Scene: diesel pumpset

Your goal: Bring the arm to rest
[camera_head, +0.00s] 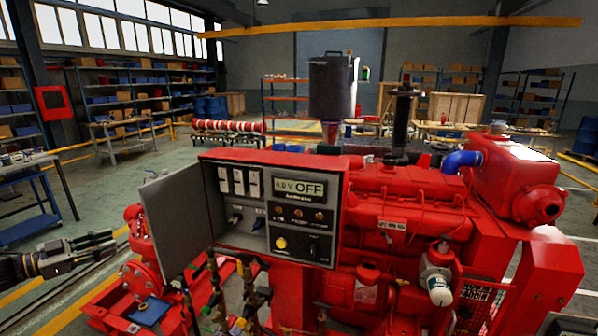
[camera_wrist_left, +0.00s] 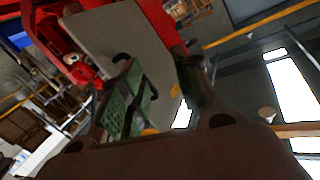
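My left gripper (camera_head: 108,243) comes in from the left edge in the head view, to the left of the open grey door (camera_head: 178,225) of the control box. It is clear of the door in that view, and nothing shows in its grasp. In the left wrist view the two fingers of the gripper (camera_wrist_left: 165,85) stand apart with a gap between them, and the grey door (camera_wrist_left: 125,45) shows beyond. My right gripper and right arm are not in view.
The red pumpset (camera_head: 420,200) fills the middle and right, with an open control panel (camera_head: 300,215) reading OFF. Red pump parts (camera_head: 140,265) stand close right of the left gripper. A blue-framed workbench (camera_head: 40,190) is at far left. Open floor (camera_head: 95,205) lies between.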

